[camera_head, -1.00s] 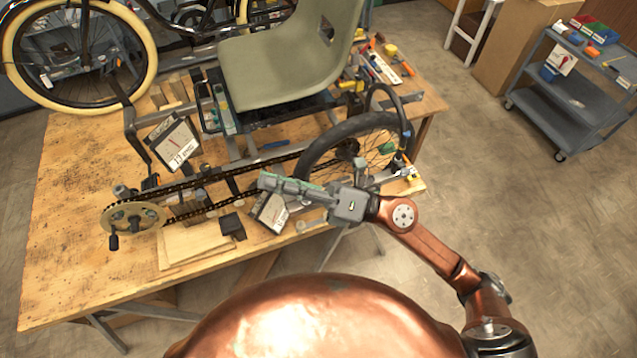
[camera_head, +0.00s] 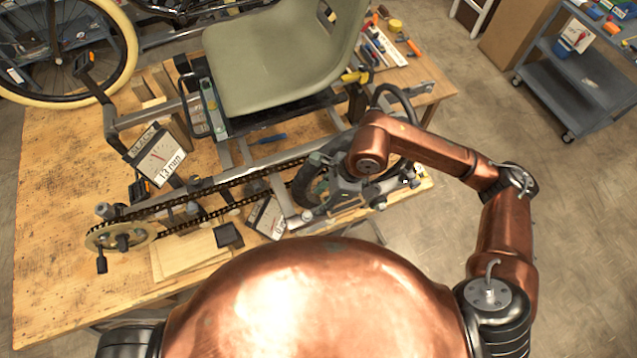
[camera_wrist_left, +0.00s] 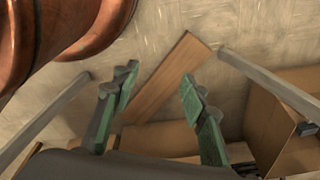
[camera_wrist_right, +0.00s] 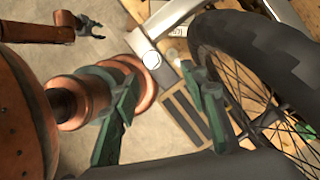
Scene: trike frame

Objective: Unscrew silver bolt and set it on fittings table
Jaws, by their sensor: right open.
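My right gripper (camera_head: 312,200) is open, pointing down beside the trike's rear wheel (camera_head: 335,165) at the workbench's front edge. In the right wrist view, a pale, roughly hexagonal head (camera_wrist_right: 151,61), which looks like the silver bolt, sits on a grey frame plate. It shows between and beyond the open fingers (camera_wrist_right: 160,85), with nothing gripped. In the head view a small pale spot near the fingers may be the same bolt. My left gripper (camera_wrist_left: 155,85) is open and empty above the floor; it also shows in the right wrist view (camera_wrist_right: 91,27). No surface is clearly identifiable as the fittings table.
The trike frame with seat (camera_head: 285,60), chain and chainring (camera_head: 120,237) covers much of the wooden workbench (camera_head: 60,270). A grey cart (camera_head: 570,85) with small bins stands at right, with clear floor between.

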